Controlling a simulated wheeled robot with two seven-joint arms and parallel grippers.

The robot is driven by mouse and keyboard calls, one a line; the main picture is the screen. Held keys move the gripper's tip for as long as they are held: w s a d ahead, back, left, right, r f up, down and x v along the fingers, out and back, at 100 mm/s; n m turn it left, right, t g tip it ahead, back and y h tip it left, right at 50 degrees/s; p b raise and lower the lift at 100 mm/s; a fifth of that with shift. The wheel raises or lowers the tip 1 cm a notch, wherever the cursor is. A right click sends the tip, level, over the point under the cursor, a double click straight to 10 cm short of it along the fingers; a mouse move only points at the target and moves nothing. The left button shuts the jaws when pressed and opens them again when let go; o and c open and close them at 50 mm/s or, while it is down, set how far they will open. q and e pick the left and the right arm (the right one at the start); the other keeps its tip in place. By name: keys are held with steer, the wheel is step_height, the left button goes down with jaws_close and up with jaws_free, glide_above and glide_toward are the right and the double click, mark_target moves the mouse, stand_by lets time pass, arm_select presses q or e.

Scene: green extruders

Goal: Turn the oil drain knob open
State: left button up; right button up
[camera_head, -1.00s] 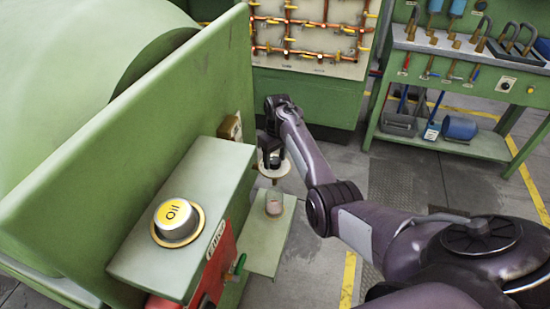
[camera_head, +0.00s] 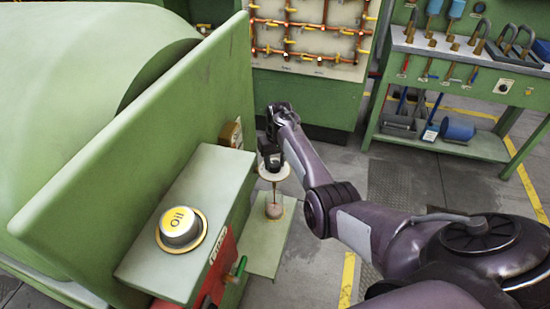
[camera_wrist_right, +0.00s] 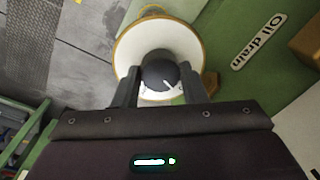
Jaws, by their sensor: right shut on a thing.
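The oil drain knob (camera_wrist_right: 160,72) is a dark round knob with a white pointer mark, in front of a white disc with a tan rim (camera_wrist_right: 128,48). My right gripper (camera_wrist_right: 160,85) has one finger on each side of the knob and is shut on it. In the head view my right gripper (camera_head: 270,164) is at the disc (camera_head: 274,177), beside the green machine, and hides the knob. A thin brown line runs from under the disc down to a small round brownish thing (camera_head: 273,211). An "Oil drain" label (camera_wrist_right: 258,42) is beside the disc. My left gripper is not in view.
A silver cap with a yellow "Oil" top (camera_head: 181,226) sits on the green box (camera_head: 150,264). A green handle (camera_head: 238,268) sticks out below. A tool bench (camera_head: 460,142) stands at the back right. Grey floor (camera_head: 315,250) is clear beside the machine.

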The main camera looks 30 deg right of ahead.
steer(key=m+p, duration=0.1)
steer(key=m, duration=0.2)
steer(key=shift+a+r+m, duration=0.1)
steer(key=shift+m, duration=0.3)
steer(key=m+p, duration=0.1)
steer(key=m, duration=0.2)
steer(key=shift+m, duration=0.3)
steer(key=m, duration=0.3)
steer(key=shift+t+p, duration=0.3)
steer(key=shift+p, duration=0.1)
steer(key=shift+m+h, duration=0.4)
steer(key=shift+m, duration=1.3)
steer(key=shift+s, duration=0.1)
steer(key=o, duration=1)
steer(key=shift+c, duration=0.2)
